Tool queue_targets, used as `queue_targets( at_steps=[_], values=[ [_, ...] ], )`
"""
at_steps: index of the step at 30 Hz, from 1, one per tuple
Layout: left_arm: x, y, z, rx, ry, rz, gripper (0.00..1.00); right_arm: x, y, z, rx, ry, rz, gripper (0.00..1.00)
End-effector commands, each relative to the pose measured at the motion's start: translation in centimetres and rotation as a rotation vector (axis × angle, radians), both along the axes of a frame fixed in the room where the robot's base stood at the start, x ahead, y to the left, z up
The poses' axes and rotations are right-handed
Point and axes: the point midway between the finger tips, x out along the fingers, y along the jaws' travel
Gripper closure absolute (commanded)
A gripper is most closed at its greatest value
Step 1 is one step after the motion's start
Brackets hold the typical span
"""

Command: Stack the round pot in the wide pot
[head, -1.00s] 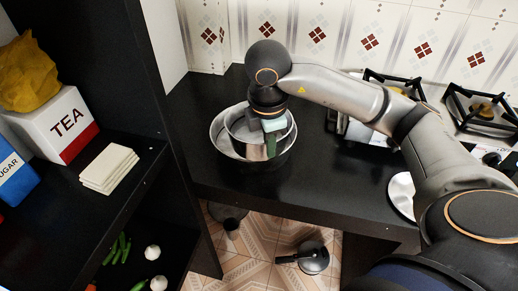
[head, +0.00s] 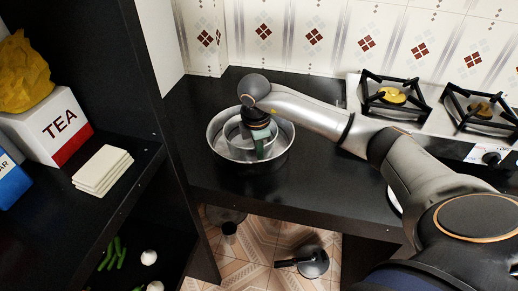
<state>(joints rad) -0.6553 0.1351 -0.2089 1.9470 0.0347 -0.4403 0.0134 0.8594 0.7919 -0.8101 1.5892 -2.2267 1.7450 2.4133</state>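The wide pot (head: 284,147) is a broad, shiny metal pan standing on the black counter near its left end. The smaller metal round pot (head: 229,137) is inside the wide pot's rim, looking upright. Whether its base touches the wide pot's floor is hidden. My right gripper (head: 260,147) points down at the right side of the round pot, its fingers at that pot's wall, and looks shut on it. My wrist covers part of both pots. My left gripper is not in view.
A stove with black grates (head: 392,97) is at the right, behind my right arm. A dark shelf (head: 120,192) with a tea box (head: 50,130) and white tiles (head: 103,170) stands at the left. A lidded pan (head: 312,264) is below the counter.

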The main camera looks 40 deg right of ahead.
Motion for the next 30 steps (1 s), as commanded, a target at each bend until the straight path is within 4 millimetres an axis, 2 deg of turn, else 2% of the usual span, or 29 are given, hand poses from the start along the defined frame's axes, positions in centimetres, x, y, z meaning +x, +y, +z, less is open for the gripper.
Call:
queue_targets(
  at_steps=[13,15,21,30],
  values=[
    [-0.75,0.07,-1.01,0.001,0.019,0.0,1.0,0.08,0.01,-0.65,0.001,-0.004,0.0,1.0],
    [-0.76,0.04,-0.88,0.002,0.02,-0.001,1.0,0.05,0.01,-0.56,0.0,-0.002,-0.001,0.89],
    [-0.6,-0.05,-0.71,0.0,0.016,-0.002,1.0,0.03,0.02,-0.55,0.001,-0.001,-0.001,0.67],
    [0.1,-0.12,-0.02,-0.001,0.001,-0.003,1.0,0.05,0.02,-0.15,0.001,-0.003,-0.001,0.67]
  ],
)
